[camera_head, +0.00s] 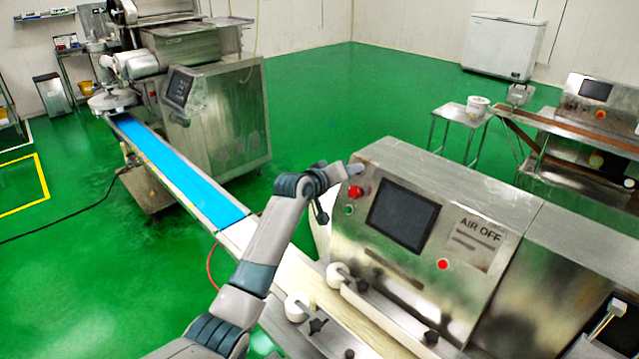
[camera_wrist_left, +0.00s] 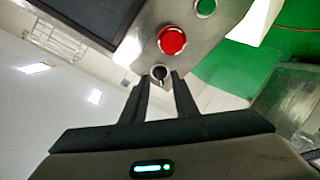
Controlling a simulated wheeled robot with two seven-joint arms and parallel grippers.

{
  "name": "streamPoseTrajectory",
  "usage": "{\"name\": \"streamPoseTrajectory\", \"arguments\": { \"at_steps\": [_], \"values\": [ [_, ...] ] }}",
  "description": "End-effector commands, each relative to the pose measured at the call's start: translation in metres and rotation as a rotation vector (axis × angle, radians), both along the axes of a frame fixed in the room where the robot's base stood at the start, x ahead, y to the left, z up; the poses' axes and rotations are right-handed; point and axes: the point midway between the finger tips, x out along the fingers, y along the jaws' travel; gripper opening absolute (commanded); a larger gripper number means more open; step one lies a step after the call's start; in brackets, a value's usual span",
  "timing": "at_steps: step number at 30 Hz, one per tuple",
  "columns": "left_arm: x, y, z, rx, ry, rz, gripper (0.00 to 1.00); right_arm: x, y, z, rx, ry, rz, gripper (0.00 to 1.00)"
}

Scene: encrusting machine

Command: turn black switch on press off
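The press is the steel machine (camera_head: 465,200) with a dark screen and an "AIR OFF" label. My left gripper (camera_head: 354,170) is at the upper left corner of its panel, above the red button (camera_head: 356,191). The wrist view shows the round black switch (camera_wrist_left: 159,73) with a light mark on its knob. The two dark fingers of my left gripper (camera_wrist_left: 160,82) are apart, with their tips on either side of the switch. I cannot tell whether they touch it. In the head view the switch is hidden by the gripper. My right gripper is not in view.
The red button (camera_wrist_left: 172,40) and a green button (camera_wrist_left: 205,7) sit close to the switch on the panel. A conveyor with a blue belt (camera_head: 170,165) leads towards the press from the left. Green floor lies open beyond.

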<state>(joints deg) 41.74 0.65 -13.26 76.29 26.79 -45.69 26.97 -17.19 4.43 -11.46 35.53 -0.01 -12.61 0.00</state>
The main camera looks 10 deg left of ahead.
Motion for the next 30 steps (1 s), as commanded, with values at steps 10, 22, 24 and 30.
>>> {"name": "streamPoseTrajectory", "arguments": {
  "at_steps": [10,22,24,30],
  "values": [
    [-0.038,0.019,0.010,0.001,-0.003,0.001,0.27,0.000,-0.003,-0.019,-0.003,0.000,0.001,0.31],
    [-0.091,0.046,0.028,0.000,-0.003,0.002,0.27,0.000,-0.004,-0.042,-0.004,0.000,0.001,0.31],
    [-0.100,0.051,0.032,0.000,-0.003,0.002,0.27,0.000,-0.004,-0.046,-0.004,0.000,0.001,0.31],
    [-0.123,0.063,0.041,-0.001,-0.003,0.003,0.27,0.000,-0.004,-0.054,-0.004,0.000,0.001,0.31]
  ]
}}
